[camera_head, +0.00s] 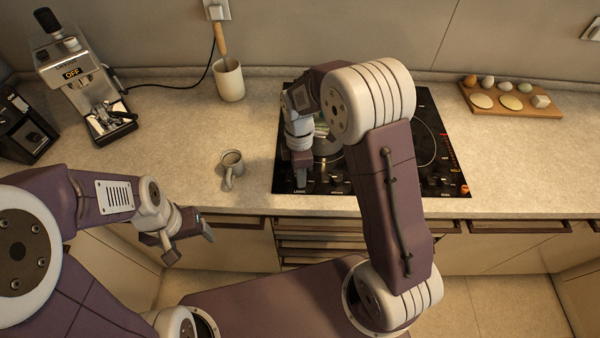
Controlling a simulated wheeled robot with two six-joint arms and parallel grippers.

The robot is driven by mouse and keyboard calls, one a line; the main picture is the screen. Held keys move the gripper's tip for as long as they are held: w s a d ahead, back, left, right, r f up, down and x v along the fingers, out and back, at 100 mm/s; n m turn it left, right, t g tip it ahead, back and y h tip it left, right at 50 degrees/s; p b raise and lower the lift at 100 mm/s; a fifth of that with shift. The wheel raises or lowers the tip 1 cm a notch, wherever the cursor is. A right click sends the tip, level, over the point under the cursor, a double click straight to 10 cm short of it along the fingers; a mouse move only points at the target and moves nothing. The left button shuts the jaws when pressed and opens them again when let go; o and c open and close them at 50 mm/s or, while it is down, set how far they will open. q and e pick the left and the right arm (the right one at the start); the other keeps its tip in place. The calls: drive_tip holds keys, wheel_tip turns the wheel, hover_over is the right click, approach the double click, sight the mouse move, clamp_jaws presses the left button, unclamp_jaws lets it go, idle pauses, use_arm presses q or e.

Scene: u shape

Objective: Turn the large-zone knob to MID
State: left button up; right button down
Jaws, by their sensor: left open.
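The black cooktop (428,110) is set into the counter, with a row of dark knobs and small labels along its front edge. The label LARGE shows at its front left corner. My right gripper (301,168) points down over that corner, right at this label. It covers the large-zone knob, so the knob's setting and any contact cannot be made out. Whether the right jaws are open or shut is also unclear. My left gripper (187,241) is open and empty, in front of the counter's front edge at the left.
A coffee machine (85,85) stands at the far left. A wooden board (513,110) with eggs lies at the right.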

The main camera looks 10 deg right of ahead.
drive_tip(key=shift+d+r+m+p, duration=0.15)
drive_tip(key=shift+m+p, duration=0.55)
drive_tip(key=shift+m, duration=0.4)
drive_tip(key=m+p, duration=0.1)
drive_tip(key=m, duration=0.1)
drive_tip(key=shift+m, duration=0.3)
drive_tip(key=m+p, duration=0.1)
drive_tip(key=m, duration=0.2)
drive_tip(key=shift+s+m, duration=0.1)
drive_tip(key=shift+m, duration=0.2)
drive_tip(key=m+p, duration=0.1)
drive_tip(key=m, duration=0.2)
drive_tip(key=shift+m+y+p, duration=0.3)
drive_tip(key=shift+p, duration=0.1)
drive_tip(key=m+p, duration=0.2)
drive_tip(key=m, duration=0.4)
drive_tip(key=shift+s+t, duration=0.1)
drive_tip(key=shift+t, duration=0.2)
drive_tip(key=m+p, duration=0.2)
drive_tip(key=m, duration=0.3)
drive_tip(key=shift+f+m, duration=0.2)
drive_tip(key=shift+m, duration=0.3)
